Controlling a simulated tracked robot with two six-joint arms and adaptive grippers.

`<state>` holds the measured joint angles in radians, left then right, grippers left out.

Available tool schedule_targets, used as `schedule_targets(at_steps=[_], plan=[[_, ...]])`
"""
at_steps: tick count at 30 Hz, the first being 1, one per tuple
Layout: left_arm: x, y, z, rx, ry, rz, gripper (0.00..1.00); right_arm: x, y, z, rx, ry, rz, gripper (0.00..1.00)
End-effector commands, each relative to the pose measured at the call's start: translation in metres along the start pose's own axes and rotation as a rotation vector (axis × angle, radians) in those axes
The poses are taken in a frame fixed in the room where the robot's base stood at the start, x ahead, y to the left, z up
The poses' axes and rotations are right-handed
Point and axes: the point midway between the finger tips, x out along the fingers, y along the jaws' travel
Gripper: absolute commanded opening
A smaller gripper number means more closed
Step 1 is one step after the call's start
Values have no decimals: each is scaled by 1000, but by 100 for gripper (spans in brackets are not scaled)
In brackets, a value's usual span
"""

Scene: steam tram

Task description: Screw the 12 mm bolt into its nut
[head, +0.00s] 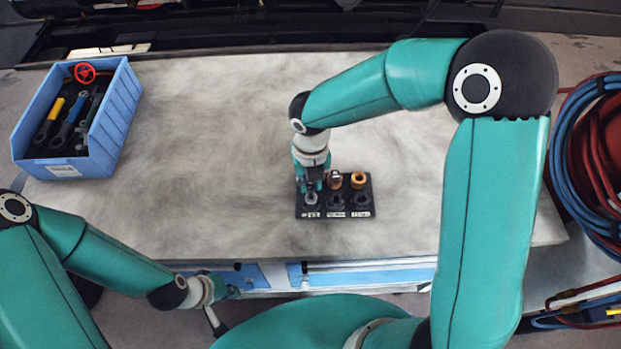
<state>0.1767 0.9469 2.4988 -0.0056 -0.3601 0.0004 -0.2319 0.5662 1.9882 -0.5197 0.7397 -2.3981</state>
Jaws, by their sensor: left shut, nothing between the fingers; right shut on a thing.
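A black block (348,213) with two rows of places and white labels stands near the table's front edge. My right gripper (311,190) points down over its left column and is shut, apparently on the bolt, which its fingers mostly hide. A small grey metal piece (311,199) shows just below the fingertips at the front left place. I cannot tell whether it is the bolt or its nut, or whether the two touch. A brass-coloured piece (358,181) and a darker-topped one (335,180) sit in the back row. My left gripper (232,292) is shut and empty, in front of the table edge.
A blue bin (112,115) with tools and a red handwheel (85,72) stands at the table's back left. The grey table top (210,140) is clear between bin and block. Coiled red and blue hoses (595,150) lie at the right.

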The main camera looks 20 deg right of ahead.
Motion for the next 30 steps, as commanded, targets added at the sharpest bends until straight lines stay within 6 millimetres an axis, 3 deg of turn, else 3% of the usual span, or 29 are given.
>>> schedule_targets(at_steps=[6,30], plan=[[0,0,0,0,0,0,0,0,0,0,-275,-1,1,0],[0,0,0,0,0,0,0,-3,0,-2,-270,-1,1,0]])
